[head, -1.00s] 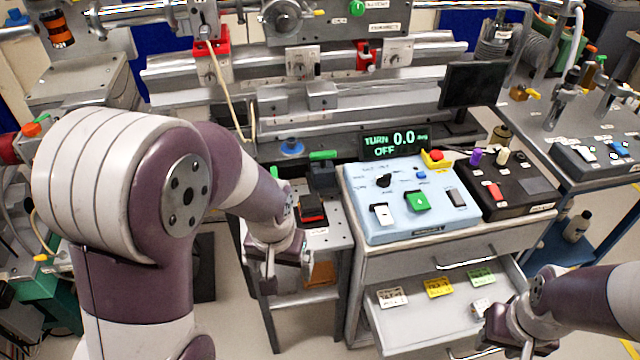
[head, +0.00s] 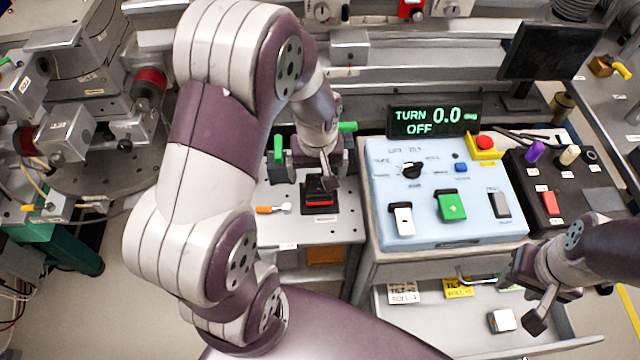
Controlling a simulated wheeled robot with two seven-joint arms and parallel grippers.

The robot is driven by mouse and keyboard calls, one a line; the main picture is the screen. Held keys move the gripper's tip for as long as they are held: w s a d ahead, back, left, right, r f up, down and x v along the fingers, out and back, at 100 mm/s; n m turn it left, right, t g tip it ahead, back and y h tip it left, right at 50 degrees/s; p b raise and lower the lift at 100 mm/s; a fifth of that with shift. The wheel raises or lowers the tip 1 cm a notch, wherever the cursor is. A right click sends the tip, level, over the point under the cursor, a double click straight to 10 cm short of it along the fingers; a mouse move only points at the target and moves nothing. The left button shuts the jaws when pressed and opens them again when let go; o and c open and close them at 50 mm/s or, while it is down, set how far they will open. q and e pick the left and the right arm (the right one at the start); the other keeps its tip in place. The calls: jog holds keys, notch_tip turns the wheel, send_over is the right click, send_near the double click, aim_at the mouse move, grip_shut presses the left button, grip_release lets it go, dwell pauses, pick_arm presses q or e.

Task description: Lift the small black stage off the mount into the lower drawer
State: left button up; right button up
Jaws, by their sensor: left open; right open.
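A small black stage (head: 320,186) with a red band at its base sits on the small metal side table (head: 345,229). My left gripper (head: 318,172) is open just above and behind it. Its fingers overlap the stage's back part in the picture, and I cannot tell whether they touch it. The lower drawer (head: 395,333) of the cabinet is pulled out at the bottom right. It holds label cards and a small white block (head: 503,320). My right gripper (head: 528,295) is open and empty over the drawer's right part.
A light-blue control box (head: 380,170) stands on the cabinet, with a display (head: 433,120) reading TURN 0.0 OFF behind it. An orange-handled tool (head: 272,209) lies left of the stage. The drawer's left middle is bare.

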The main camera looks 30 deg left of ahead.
aim_at(319, 182)
pick_arm(q)
jog(key=f, duration=0.5)
jog(key=shift+w+f+b, duration=0.1)
jog(key=shift+w+b, duration=0.2)
jog(key=shift+b, duration=0.1)
jog(key=shift+w+f, duration=0.15)
jog(key=shift+f, duration=0.1)
jog(key=c, duration=1.3)
